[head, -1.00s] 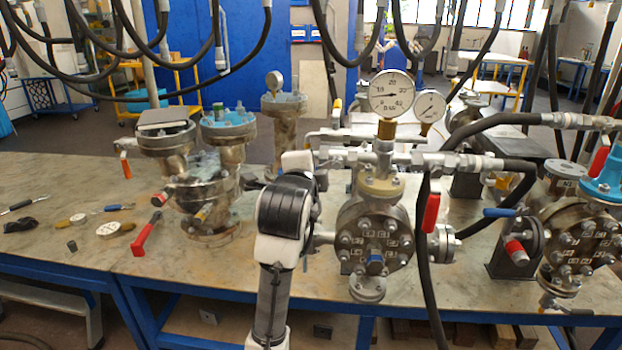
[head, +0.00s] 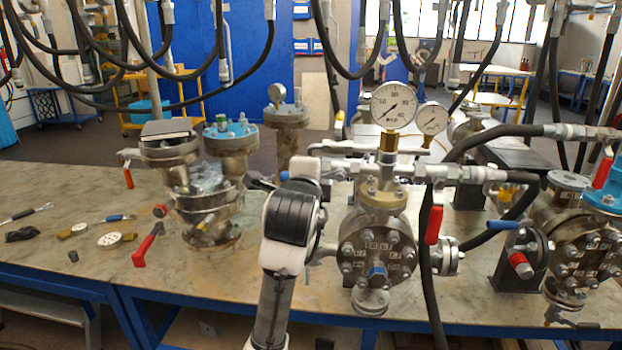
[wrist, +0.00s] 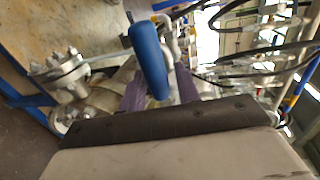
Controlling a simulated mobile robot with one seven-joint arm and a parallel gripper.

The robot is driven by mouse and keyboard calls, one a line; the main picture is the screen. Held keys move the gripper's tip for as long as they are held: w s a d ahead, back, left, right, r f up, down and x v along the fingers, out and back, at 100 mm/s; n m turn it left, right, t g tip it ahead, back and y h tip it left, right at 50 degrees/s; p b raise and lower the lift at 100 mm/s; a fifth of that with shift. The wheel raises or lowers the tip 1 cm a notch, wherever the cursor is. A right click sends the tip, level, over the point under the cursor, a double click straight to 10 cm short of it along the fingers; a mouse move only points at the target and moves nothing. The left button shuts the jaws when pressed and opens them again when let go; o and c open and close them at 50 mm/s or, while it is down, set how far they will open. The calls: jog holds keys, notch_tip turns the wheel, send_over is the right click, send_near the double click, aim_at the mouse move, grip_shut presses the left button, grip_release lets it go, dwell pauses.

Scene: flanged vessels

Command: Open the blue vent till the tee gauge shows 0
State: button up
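The tee gauge (head: 394,105) is a round white dial on a brass stem above the flanged tee vessel (head: 380,235). Its dark needle seems to slant toward the lower left; I cannot read an exact value. A blue vent handle (wrist: 150,58) shows large in the wrist view, between and in front of the purple fingers of my gripper (wrist: 160,88). The fingers stand apart, with a gap on the handle's right side; I cannot tell whether the left finger touches it. In the head view my white and black wrist hides the fingers, and a bit of blue (head: 304,167) shows behind it.
A second gauge (head: 432,118) stands right of the tee gauge. A red-handled valve (head: 434,225) and a black hose lie close to the right. Another blue lever (head: 502,224) is further right. Flanged vessels (head: 205,200) and a red handle (head: 147,245) are on the left.

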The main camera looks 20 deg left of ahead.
jog(key=shift+o, duration=0.6)
jog(key=b+v, duration=0.2)
jog(key=v, duration=1.1)
jog(key=shift+s, duration=0.35)
jog(key=shift+o, duration=0.3)
jog(key=shift+d, duration=0.15)
dwell(2.4)
